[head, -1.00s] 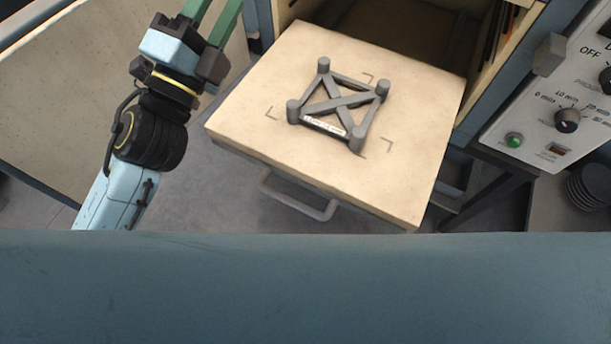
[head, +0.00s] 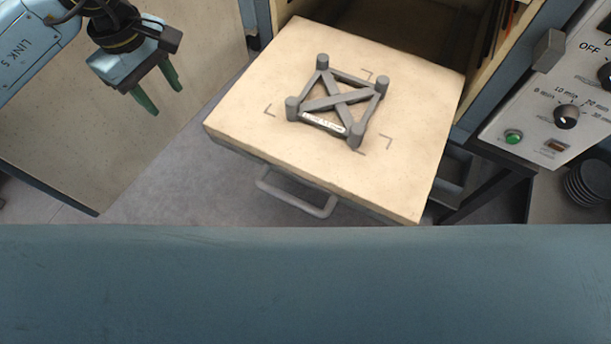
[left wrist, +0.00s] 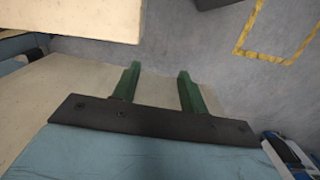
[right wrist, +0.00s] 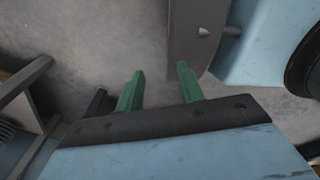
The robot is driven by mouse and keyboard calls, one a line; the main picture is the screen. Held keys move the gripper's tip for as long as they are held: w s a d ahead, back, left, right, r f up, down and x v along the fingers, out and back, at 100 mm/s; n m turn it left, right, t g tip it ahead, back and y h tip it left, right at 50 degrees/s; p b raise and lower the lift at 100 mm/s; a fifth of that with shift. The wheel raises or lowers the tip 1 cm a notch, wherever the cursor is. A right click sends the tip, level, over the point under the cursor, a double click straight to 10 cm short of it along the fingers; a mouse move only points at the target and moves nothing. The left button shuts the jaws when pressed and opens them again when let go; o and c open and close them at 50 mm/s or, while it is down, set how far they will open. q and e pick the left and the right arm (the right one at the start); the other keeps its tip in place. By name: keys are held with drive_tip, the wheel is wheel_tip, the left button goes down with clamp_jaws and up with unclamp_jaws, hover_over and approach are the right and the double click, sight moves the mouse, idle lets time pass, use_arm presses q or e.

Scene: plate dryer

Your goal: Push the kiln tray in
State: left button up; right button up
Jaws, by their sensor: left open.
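The kiln tray (head: 245,110) is a thick cream slab, pulled out of the kiln opening (head: 415,30) toward me. A grey U-shaped handle (head: 300,193) is on its front edge. A grey cross-braced frame with corner posts (head: 338,101) stands on it, inside printed corner marks. My left gripper (head: 160,96) is open and empty, to the left of the tray and apart from it; its green fingers also show in the left wrist view (left wrist: 158,78). My right gripper (right wrist: 160,78) shows only in the right wrist view, fingers apart with nothing between them.
A control panel (head: 540,120) with knobs and a green button is at the right. Dark round plates (head: 587,185) are stacked at the right edge. Bare floor (head: 185,185) lies left of the tray.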

use_arm(q)
drive_tip(key=shift+w+a+r+y, duration=0.1)
drive_tip(key=shift+a+y, duration=0.2)
drive_tip(key=shift+a, duration=0.25)
